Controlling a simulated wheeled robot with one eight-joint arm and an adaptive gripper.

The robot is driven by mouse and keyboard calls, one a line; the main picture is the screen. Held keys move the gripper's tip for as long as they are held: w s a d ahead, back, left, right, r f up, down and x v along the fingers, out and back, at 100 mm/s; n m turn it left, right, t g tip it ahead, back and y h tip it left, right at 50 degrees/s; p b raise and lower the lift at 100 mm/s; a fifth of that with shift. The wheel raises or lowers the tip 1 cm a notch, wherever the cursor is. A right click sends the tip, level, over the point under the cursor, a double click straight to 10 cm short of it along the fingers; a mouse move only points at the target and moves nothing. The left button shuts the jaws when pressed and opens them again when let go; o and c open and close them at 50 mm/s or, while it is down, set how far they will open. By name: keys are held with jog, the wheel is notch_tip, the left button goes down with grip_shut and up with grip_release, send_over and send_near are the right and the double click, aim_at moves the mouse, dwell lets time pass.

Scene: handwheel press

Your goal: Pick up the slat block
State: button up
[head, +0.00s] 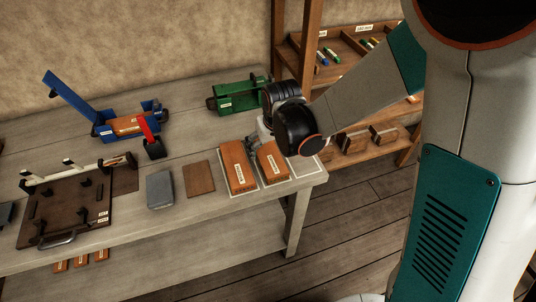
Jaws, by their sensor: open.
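Two orange-brown blocks with white labels lie near the right end of the workbench: a left block (238,168) and a right block (272,165). The labels are too small to read, so I cannot tell which one is the slat block. My gripper (252,146) is open, close to the far ends of these two blocks. My wrist covers part of the right block's surroundings. I cannot tell whether the fingertips touch either block.
A thin brown plate (199,178) and a grey block (160,190) lie to the left. A blue press (104,128) with a red handle, a green fixture (238,96) and a dark clamp board (62,212) stand on the workbench (180,225). A shelf (350,45) stands behind right.

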aim_at(269, 154)
jog(key=shift+d+b+x, duration=0.1)
jog(key=shift+b+x, duration=0.55)
jog(key=shift+x, duration=0.8)
jog(key=shift+d+b+x, duration=0.15)
jog(key=shift+b+x, duration=0.45)
jog(key=shift+x, duration=0.8)
jog(key=shift+s, duration=0.1)
jog(key=c, duration=1.3)
